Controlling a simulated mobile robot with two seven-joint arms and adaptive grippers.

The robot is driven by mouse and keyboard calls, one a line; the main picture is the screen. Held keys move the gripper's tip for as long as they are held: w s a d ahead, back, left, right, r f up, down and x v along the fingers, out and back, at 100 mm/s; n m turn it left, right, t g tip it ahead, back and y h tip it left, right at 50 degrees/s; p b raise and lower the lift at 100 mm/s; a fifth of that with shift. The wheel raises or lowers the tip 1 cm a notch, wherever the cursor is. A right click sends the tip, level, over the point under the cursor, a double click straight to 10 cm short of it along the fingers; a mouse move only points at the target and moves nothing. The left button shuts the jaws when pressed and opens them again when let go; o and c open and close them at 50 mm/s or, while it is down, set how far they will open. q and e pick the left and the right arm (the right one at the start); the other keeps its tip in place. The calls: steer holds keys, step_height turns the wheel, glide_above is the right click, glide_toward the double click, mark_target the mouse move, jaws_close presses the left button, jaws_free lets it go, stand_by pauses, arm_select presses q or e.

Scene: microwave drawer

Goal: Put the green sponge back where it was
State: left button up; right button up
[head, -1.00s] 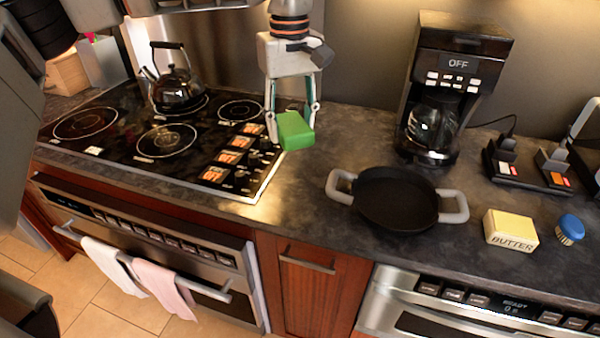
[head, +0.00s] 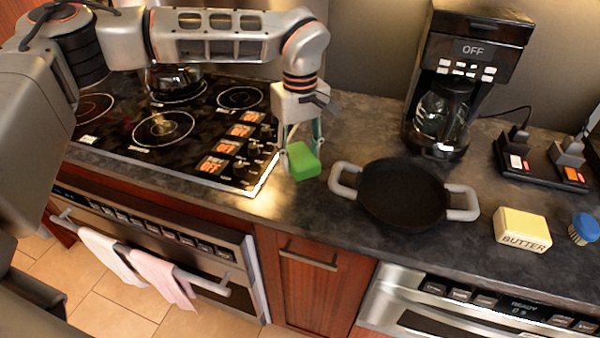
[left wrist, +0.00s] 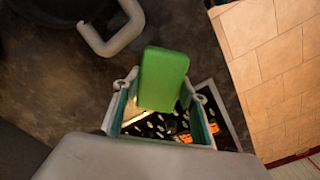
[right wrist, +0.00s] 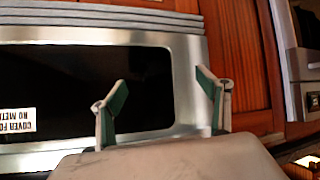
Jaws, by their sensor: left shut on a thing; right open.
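The green sponge (head: 304,162) is a bright green block held by my left gripper (head: 301,143), which is shut on it. It hangs over the dark counter, between the stove's right edge and the black pan. In the left wrist view the sponge (left wrist: 163,78) stands out between the two fingers (left wrist: 161,108). My right gripper (right wrist: 165,103) is open and empty in the right wrist view, in front of a steel appliance with a dark window (right wrist: 85,90). The right gripper cannot be made out in the head view.
A black pan (head: 402,195) with grey handles sits right of the sponge. Butter (head: 522,230) and a blue brush (head: 583,229) lie farther right. A coffee maker (head: 462,80) stands behind. Bare counter (head: 290,215) lies below the sponge.

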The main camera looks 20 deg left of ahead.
mark_target(300, 184)
arm_select(q)
steer(key=shift+f, duration=0.95)
step_height(300, 184, down, 4)
steer(key=shift+r, duration=0.1)
steer(key=o, duration=1.6)
